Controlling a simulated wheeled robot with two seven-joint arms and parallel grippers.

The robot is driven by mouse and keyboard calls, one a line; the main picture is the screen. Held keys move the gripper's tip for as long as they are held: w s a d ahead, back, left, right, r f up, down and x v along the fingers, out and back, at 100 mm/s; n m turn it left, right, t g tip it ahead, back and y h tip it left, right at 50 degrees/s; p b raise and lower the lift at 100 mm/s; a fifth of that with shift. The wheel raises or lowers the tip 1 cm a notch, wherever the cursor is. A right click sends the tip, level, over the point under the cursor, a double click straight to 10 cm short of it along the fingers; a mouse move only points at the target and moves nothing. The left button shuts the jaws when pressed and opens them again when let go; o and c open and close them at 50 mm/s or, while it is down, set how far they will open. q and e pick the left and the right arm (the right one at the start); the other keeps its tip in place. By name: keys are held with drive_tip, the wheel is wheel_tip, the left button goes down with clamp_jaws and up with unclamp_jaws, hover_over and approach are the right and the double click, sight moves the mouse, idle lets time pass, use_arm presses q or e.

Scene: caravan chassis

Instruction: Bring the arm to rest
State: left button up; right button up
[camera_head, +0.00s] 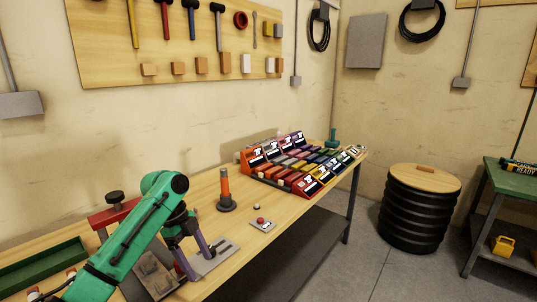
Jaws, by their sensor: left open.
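My left arm is green and comes in from the lower left, bends at the elbow and points down over the wooden workbench (300,204). My left gripper (202,266) has two purple fingers spread apart, with nothing visible between them. Its fingertips are low over a grey metal plate (226,249) on the bench; I cannot tell whether they touch it. My right gripper is not in this view.
An orange-handled tool (225,188) stands upright in a dark base behind the gripper. A small box with a red button (263,224) lies to its right. Racks of coloured parts (300,165) fill the far bench end. A green tray (40,268) lies at left.

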use_arm(q)
drive_tip(key=s+d+f+n+t, duration=0.1)
drive_tip(key=s+d+f+n, duration=0.3)
drive_tip(key=f, duration=0.5)
drive_tip(key=s+d+f+n+t, duration=0.1)
drive_tip(key=s+d+f+n, duration=0.1)
drive_tip(key=s+f+n, duration=0.35)
drive_tip(key=s+a+f+n+t+y, duration=0.3)
drive_tip(key=s+a+n, duration=0.75)
drive_tip(key=s, duration=0.45)
wheel_tip(320, 180, down, 22)
drive_tip(key=s+g, duration=0.1)
drive_tip(key=s, duration=0.1)
drive_tip(key=s+a+f, duration=0.1)
drive_tip(key=s+f, duration=0.6)
drive_tip(key=s, duration=0.1)
drive_tip(key=s+a+f+m+g, duration=0.1)
drive_tip(key=s+a+f, duration=0.1)
drive_tip(key=s+f, duration=0.6)
drive_tip(key=shift+s+a+f+g+y, duration=0.15)
drive_tip(key=shift+s+a+g+y, duration=0.2)
drive_tip(key=shift+s, duration=0.2)
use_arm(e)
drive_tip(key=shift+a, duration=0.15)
